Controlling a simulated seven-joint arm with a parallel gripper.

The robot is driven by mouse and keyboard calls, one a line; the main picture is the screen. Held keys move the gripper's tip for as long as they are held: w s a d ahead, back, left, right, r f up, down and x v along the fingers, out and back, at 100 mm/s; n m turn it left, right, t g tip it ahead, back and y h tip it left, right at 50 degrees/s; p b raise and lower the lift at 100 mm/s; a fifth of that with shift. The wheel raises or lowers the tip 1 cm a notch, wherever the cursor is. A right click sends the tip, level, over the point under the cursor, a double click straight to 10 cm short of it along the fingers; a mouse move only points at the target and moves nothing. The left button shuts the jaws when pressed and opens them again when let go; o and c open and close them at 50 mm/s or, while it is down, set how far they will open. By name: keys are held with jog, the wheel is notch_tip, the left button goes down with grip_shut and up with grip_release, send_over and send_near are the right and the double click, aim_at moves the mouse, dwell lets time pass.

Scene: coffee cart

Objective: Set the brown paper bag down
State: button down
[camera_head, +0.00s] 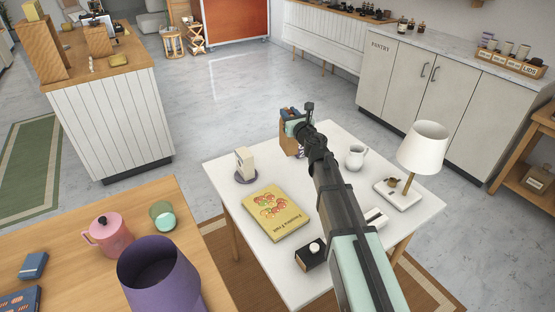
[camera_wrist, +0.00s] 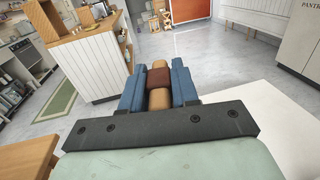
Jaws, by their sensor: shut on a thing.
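The bag's lower part is hidden in the wrist view. I cannot tell whether its bottom touches the tabletop.
On the white table are a yellow book (camera_head: 274,213), a white carton on a purple coaster (camera_head: 245,166), a white pitcher (camera_head: 356,156), a lamp (camera_head: 422,150) and a black box (camera_head: 310,255). A wooden table (camera_head: 85,220) with a purple pot (camera_head: 160,278) is at left.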

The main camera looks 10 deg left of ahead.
aim_at(289, 144)
jog(key=w+a+n+g+y, duration=0.2)
jog(key=w+a, duration=0.2)
jog(key=a, duration=0.3)
notch_tip(289, 144, down, 10)
jog(key=shift+s+d, duration=0.15)
jog(key=shift+s, duration=0.1)
jog(key=shift+f, duration=0.1)
jog(key=c, duration=0.8)
grip_release()
jog(key=shift+c, duration=0.2)
jog(key=v, duration=1.2)
jog(key=shift+d, duration=0.1)
